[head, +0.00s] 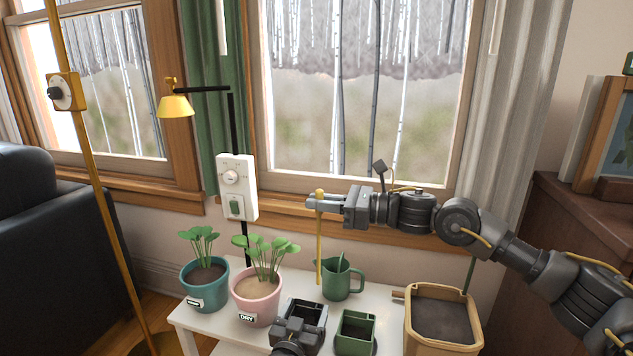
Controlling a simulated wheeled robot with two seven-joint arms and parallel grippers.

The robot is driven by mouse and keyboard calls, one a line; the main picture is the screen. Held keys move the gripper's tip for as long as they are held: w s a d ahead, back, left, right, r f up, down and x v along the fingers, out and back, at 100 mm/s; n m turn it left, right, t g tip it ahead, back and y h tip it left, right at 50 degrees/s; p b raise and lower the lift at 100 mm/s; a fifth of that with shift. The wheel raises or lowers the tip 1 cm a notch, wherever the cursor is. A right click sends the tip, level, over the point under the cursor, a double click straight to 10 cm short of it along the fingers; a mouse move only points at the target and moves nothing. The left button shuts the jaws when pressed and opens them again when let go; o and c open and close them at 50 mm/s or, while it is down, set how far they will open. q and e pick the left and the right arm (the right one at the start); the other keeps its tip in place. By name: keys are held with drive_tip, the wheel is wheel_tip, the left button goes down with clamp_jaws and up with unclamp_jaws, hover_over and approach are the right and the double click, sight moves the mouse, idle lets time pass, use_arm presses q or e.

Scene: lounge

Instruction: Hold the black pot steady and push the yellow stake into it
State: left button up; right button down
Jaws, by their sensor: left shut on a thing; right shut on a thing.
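The yellow stake (319,250) hangs about upright, its round knob at the top. My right gripper (318,204) is shut on it just below the knob. The stake's lower end shows just above the far right rim of the black pot (320,312), apparently clear of it; the exact gap is hard to judge. The square black pot stands at the front of the white table. My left gripper (300,328) is shut on its near side and hides much of it.
A green square pot (356,331) stands close right of the black pot. A green watering can (342,279) is behind. A pink pot (257,303) and a teal pot (204,284) with plants stand left. A wooden soil bin (478,320) is right. The white table (205,325) has little free room.

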drive_tip(key=shift+d+f, duration=0.15)
drive_tip(key=shift+f, duration=0.05)
wheel_tip(320, 180, down, 6)
drive_tip(key=shift+f, duration=0.2)
idle(0.6)
wheel_tip(320, 180, down, 7)
idle(3.9)
drive_tip(key=c, duration=1.3)
unclamp_jaws()
drive_tip(key=v, duration=1.2)
drive_tip(key=shift+s+r, duration=0.1)
